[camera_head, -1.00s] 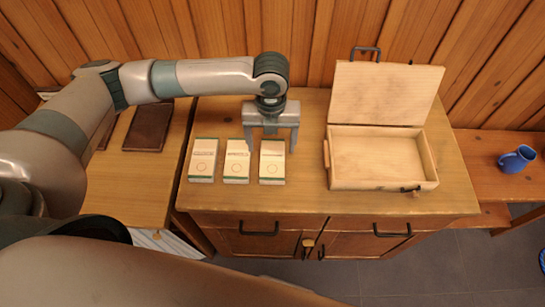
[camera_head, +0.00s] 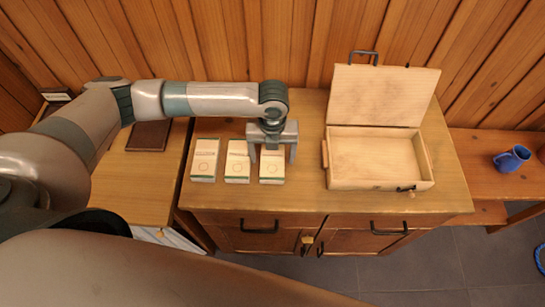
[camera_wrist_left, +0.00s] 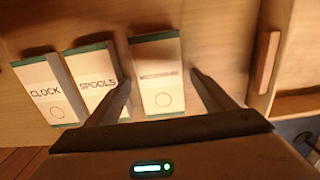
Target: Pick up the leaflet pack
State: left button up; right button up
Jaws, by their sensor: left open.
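Three white packs with green edges stand in a row on the cabinet top. The left pack (camera_head: 204,160) reads CLOCK in the left wrist view (camera_wrist_left: 47,90). The middle pack (camera_head: 238,162) reads SPOOLS there (camera_wrist_left: 90,75). The right pack (camera_head: 272,170) has a line of small print that I cannot read; it also shows in the left wrist view (camera_wrist_left: 157,85). Which pack is the leaflet pack is not legible. My left gripper (camera_head: 272,160) is open and empty, pointing down over the right pack, one finger to each side. My right gripper is not in view.
An open wooden box (camera_head: 378,163) with its lid raised stands right of the packs on the cabinet top (camera_head: 250,198). A blue mug (camera_head: 511,159) is on a lower bench at the right. A dark brown flat item (camera_head: 149,136) lies on the left table.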

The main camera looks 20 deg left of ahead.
aim_at(276, 159)
pick_arm(q)
jog(key=shift+f, duration=0.3)
jog(key=c, duration=1.3)
jog(key=shift+o, duration=0.2)
jog(key=shift+r, duration=0.15)
jog(key=shift+r+b, duration=0.4)
jog(key=shift+r, duration=0.05)
jog(key=r+b, duration=0.1)
jog(key=d+r, duration=0.1)
jog(key=r, duration=0.1)
jog(key=shift+d+r+b, duration=0.1)
jog(key=shift+r+b, duration=0.05)
jog(key=shift+b, duration=0.2)
jog(key=s+d+r+b, duration=0.1)
jog(key=d+r+b, duration=0.2)
jog(key=d+r, duration=0.3)
jog(key=d, duration=0.4)
jog(key=shift+s+d+r, duration=0.2)
jog(key=shift+s+r, duration=0.1)
jog(key=shift+s, duration=0.1)
